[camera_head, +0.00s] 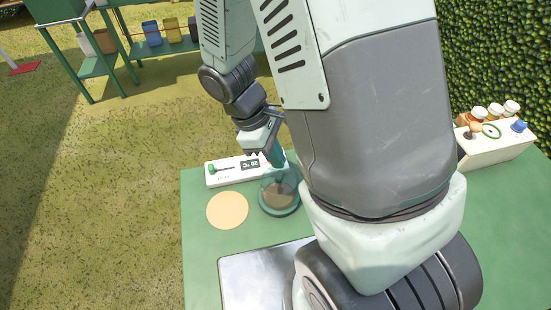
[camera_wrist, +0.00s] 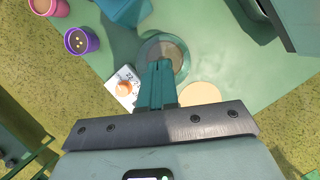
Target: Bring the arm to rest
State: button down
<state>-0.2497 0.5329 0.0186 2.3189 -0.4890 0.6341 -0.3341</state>
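My gripper (camera_head: 276,158) hangs above the far left part of the green table (camera_head: 200,258), partly hidden in the head view by my own arm. In the wrist view, its two teal fingers (camera_wrist: 158,72) lie side by side, with no gap and nothing visible between them. The fingertips are over or just in front of a round green dish with a brownish inside (camera_head: 279,208). The dish also shows in the wrist view (camera_wrist: 183,58). I cannot tell whether the fingertips touch it.
A tan disc (camera_head: 227,210) and a white panel with a display (camera_head: 222,180) lie beside the dish. A metal plate (camera_head: 250,278) is nearer. A white box (camera_head: 497,151) with small jars stands at right. A purple pot (camera_wrist: 82,41) and a pink pot (camera_wrist: 48,7) show in the wrist view.

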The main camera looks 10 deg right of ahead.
jog(key=shift+r, duration=1.8)
jog(key=s+r+m+t+y, duration=0.1)
jog(key=s+r+m+t, duration=0.1)
jog(key=r, duration=0.6)
jog(key=s+d+r+m+t+y, duration=0.1)
jog(key=s+r+m+t, duration=0.2)
jog(key=r, duration=0.5)
jog(key=s+d+r+m+t+y, duration=0.1)
jog(key=s+r+m, duration=0.3)
jog(key=r, duration=0.5)
jog(key=m+t+y, duration=0.1)
jog(key=m, duration=0.1)
jog(key=shift+s+m+t, duration=0.15)
jog(key=shift+m+t, duration=0.15)
jog(key=shift+t, duration=0.1)
